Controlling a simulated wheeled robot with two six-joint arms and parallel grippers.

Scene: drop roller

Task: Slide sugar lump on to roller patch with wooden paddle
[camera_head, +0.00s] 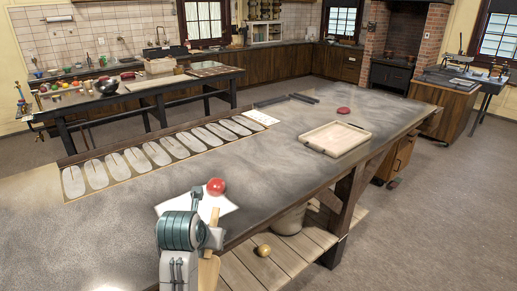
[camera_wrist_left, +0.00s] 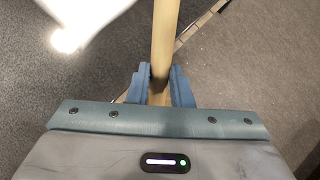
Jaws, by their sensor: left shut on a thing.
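My left gripper (camera_head: 213,238) is at the front edge of the near table, and its fingers (camera_wrist_left: 160,88) are shut on the pale handle of the wooden paddle (camera_wrist_left: 165,40). The paddle (camera_head: 213,218) rises above the fingers in the head view, over the edge of a white sheet (camera_head: 175,203). A round red thing (camera_head: 216,186) sits at the back of the sheet, just beyond the paddle's upper end; I cannot tell whether they touch. No pale sugar lump can be made out, and I cannot tell which surface is the roller patch. My right gripper is not in view.
A row of pale oval pads (camera_head: 134,160) lines the table's far left edge. A shallow wooden tray (camera_head: 335,138), a flat red disc (camera_head: 344,110) and dark bars (camera_head: 285,99) lie farther right. The middle of the grey tabletop (camera_head: 270,165) is clear.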

